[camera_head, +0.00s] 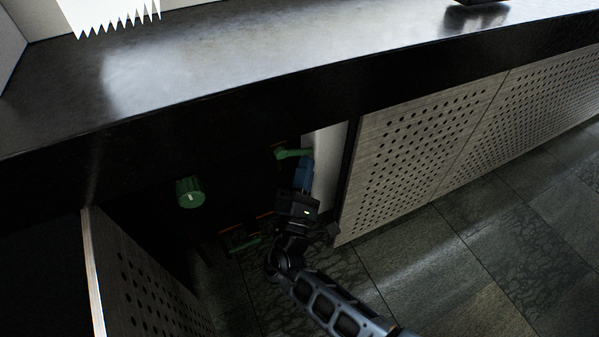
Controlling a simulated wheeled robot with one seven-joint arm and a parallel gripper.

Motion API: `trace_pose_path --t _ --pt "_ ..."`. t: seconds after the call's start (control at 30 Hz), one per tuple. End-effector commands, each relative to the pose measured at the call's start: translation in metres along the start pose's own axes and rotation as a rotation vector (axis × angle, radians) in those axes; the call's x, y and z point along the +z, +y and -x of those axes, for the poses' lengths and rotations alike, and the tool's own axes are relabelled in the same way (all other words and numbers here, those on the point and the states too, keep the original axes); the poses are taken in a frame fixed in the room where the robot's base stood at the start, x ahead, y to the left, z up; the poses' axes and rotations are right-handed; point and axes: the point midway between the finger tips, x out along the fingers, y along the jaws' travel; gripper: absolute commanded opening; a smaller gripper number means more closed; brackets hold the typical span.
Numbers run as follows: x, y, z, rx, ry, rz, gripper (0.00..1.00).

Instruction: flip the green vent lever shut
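A green lever (292,153) shows inside the dark open cabinet, beside a pale panel. My gripper (304,168) reaches into the cabinet from below, its bluish fingers just under the lever's right end. I cannot tell whether they touch it, or whether the fingers are apart or closed. A second green handle-like piece (244,243) lies low in the cabinet, left of my wrist and partly in shadow. Which green piece is the vent lever is not clear from this view.
A round green knob (190,192) with a pale mark sits to the left in the cabinet. A perforated door (150,290) stands open at lower left. A dark counter (200,70) overhangs the opening. Perforated panels (420,140) are at right; the tiled floor (450,240) there is clear.

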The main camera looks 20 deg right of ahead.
Motion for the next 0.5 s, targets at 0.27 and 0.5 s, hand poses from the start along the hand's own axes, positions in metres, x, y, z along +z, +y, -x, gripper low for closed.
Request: trace_pose_path --t 0.27,0.5 --pt "0.0068 0.0012 -0.0067 0.000 0.000 0.000 0.00" --pt "0.0050 -0.0005 -0.0053 0.001 0.001 0.000 0.00"
